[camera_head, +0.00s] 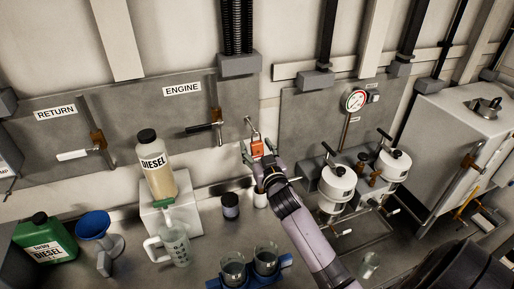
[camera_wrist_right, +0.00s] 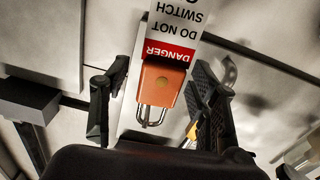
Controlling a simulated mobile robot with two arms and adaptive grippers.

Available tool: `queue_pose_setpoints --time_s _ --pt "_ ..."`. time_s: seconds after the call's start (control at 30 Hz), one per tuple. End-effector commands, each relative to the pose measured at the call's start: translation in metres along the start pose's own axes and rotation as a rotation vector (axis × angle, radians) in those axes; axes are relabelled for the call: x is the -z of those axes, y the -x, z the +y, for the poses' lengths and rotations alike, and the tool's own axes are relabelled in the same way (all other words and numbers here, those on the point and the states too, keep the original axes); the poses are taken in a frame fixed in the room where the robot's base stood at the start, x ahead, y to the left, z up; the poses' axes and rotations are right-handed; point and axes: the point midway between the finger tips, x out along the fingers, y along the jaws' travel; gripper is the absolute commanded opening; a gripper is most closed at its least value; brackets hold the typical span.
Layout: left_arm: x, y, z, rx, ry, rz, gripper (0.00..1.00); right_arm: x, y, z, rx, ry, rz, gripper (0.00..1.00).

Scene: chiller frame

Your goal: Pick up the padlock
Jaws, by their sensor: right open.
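The padlock (camera_head: 257,149) is orange-red and hangs at the wall panel, just below a metal rod or hook right of the ENGINE label. In the right wrist view the padlock (camera_wrist_right: 163,85) shows its orange body and metal shackle, against a white and red DANGER tag (camera_wrist_right: 170,45). My right gripper (camera_head: 258,161) is at the padlock. In the wrist view its two dark fingers (camera_wrist_right: 160,78) stand apart, one on each side of the padlock, with gaps showing between. My left gripper is not in view.
A DIESEL bottle (camera_head: 157,170) stands on a white block to the left. A jug (camera_head: 175,247), blue funnel (camera_head: 94,226) and green can (camera_head: 44,240) stand on the bench. White filter housings (camera_head: 337,182) are close to the right of my arm. A valve lever (camera_head: 203,128) sticks out nearby.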

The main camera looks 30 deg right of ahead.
Motion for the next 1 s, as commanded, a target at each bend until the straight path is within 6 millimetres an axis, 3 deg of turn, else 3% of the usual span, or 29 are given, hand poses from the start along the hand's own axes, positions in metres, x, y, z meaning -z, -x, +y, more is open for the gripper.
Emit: queue_pose_setpoints --time_s 0.07,0.87,1.0 --pt "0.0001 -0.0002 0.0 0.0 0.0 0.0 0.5 -0.0002 0.0002 0.0 0.0 0.0 0.0 0.55" --pt "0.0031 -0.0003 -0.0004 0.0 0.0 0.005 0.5 -0.0001 0.0006 0.0 0.0 0.0 0.0 0.02" --pt "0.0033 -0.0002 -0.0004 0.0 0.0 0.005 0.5 0.0009 0.0005 -0.0001 0.0 0.0 0.002 0.0"
